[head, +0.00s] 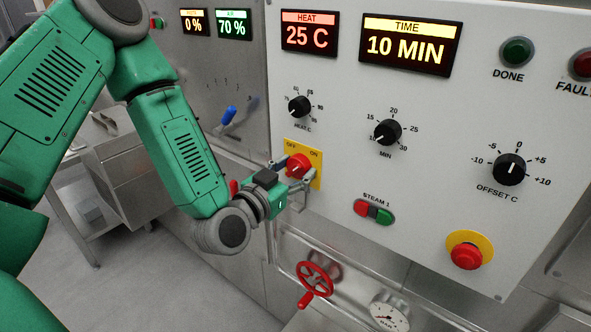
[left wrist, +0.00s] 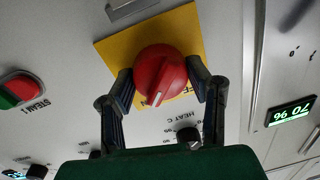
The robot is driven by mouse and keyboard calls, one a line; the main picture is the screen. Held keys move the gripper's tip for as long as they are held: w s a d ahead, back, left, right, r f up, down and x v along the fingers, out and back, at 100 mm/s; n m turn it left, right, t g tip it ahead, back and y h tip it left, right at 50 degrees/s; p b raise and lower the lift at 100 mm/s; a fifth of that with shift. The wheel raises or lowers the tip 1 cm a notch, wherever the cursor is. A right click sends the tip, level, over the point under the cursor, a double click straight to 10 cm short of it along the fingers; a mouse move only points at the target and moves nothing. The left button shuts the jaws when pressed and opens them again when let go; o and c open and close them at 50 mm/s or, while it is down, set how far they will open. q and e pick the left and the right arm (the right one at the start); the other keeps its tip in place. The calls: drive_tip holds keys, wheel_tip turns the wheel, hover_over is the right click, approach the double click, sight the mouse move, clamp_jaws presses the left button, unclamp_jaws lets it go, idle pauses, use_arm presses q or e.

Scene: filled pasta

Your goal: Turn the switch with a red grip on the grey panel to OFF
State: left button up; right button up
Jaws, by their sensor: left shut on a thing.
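The switch with a red grip (head: 298,164) sits on a yellow plate (head: 317,178) on the grey panel (head: 345,215). The plate reads OFF at upper left and ON at upper right. My left gripper (head: 296,174) is shut on the red grip, one finger on each side. In the left wrist view the red grip (left wrist: 160,72) lies between the fingertips (left wrist: 163,84). Its white mark points toward the plate's lettered edge, left of the visible letters. The fingers partly hide the lettering, so I cannot tell the exact setting. My right gripper is not in view.
Black HEAT C (head: 299,106) and MIN (head: 387,132) knobs sit above and right. The red-green STEAM 1 buttons (head: 374,211) and a red emergency button (head: 466,255) are lower right. A red handwheel (head: 315,279) juts out below. A blue-handled lever (head: 228,116) is at left.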

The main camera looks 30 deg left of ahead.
use_arm(q)
drive_tip(key=n, duration=0.4)
drive_tip(key=shift+f+n, duration=0.15)
drive_tip(key=shift+n, duration=0.25)
drive_tip(key=n+b, duration=0.1)
drive_tip(key=n, duration=0.3)
drive_tip(key=shift+a+g, duration=0.1)
drive_tip(key=shift+g, duration=0.2)
drive_tip(key=n, duration=0.3)
drive_tip(key=shift+f+n+h+b, duration=0.1)
drive_tip(key=shift+n+h+b, duration=0.2)
drive_tip(key=shift+n+b, duration=0.1)
drive_tip(key=shift+s+n+b, duration=0.1)
drive_tip(key=shift+n+b, duration=0.55)
drive_tip(key=shift+n, duration=1.35)
drive_tip(key=o, duration=0.9)
drive_tip(key=shift+o, duration=1.3)
drive_tip(key=shift+a, duration=0.15)
